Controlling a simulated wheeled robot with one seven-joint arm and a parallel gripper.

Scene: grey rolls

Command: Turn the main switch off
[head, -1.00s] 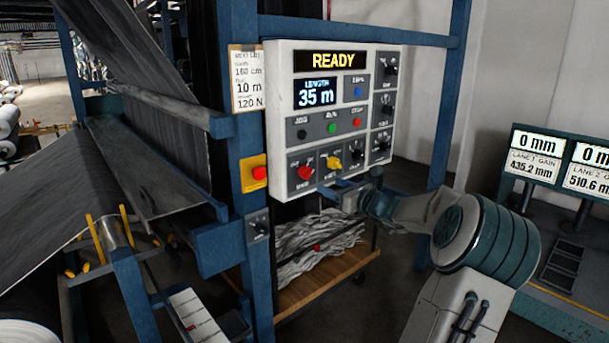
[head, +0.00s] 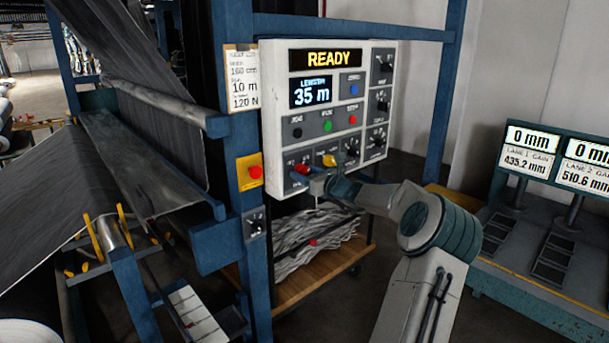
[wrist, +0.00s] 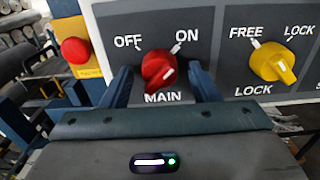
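The main switch is a red rotary knob (wrist: 158,68) marked MAIN, with OFF at upper left and ON at upper right. Its white line slants up to the right, towards the ON side. It also shows at the panel's lower left in the head view (head: 301,169). My gripper (wrist: 161,78) is open, with one blue finger on each side of the knob. Gaps show between the fingers and the knob; I cannot tell whether anything touches. In the head view my gripper (head: 316,179) is at the panel's lower edge, partly hidden by my wrist.
The yellow FREE/LOCK knob (wrist: 272,64) is close right of my gripper. A red button on a yellow plate (wrist: 76,50) is at left, on the blue post. The panel (head: 284,120) reads READY and 35 m. A wooden cart (head: 310,271) stands below.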

